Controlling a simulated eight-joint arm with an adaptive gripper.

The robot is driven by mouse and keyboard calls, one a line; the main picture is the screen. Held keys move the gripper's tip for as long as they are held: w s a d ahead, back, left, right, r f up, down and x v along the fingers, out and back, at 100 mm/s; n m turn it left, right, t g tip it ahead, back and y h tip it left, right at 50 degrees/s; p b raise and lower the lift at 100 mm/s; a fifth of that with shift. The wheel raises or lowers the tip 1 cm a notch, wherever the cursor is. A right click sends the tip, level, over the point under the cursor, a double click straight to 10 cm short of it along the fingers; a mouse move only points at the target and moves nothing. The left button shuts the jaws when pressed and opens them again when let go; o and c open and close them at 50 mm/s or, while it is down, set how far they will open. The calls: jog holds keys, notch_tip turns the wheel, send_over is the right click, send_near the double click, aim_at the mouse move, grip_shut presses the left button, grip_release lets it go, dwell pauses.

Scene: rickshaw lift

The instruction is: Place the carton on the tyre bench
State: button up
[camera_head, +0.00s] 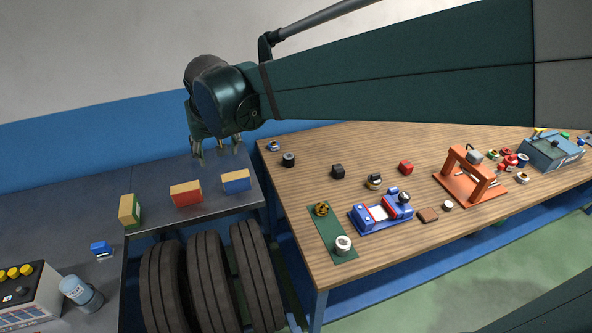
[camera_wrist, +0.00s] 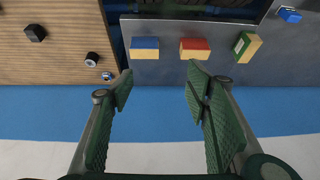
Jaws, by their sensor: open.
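Three small tan cartons stand apart in a row on the dark grey tyre bench (camera_head: 165,232), which has tyres below it. One has a green side (camera_head: 130,211), one a red side (camera_head: 186,194) and one a blue side (camera_head: 236,181). The wrist view also shows the blue-sided carton (camera_wrist: 145,48), the red-sided one (camera_wrist: 195,49) and the green-sided one (camera_wrist: 246,45). My gripper (camera_head: 217,150) is open and empty, above the back of the bench near the wall. In the wrist view its fingers (camera_wrist: 160,90) frame only blue wall and bench edge.
Several black tyres (camera_head: 208,280) stand under the bench front. A wooden table (camera_head: 320,205) at right holds an orange press (camera_head: 470,178), a blue fixture (camera_head: 381,213) and small parts. A white control box (camera_head: 30,300) and a blue-grey canister (camera_head: 80,294) are at lower left.

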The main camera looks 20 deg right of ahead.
jog(key=s+d+f, duration=0.1)
jog(key=s+d, duration=0.8)
jog(key=s, duration=0.3)
jog(key=s+d+f+t, duration=0.1)
jog(key=s+d+f, duration=0.1)
jog(key=s+d, duration=0.8)
jog(key=s, duration=0.2)
jog(key=shift+s+d+f+t, duration=0.2)
jog(key=shift+s+f+t, duration=0.05)
jog(key=shift+s+t, duration=0.05)
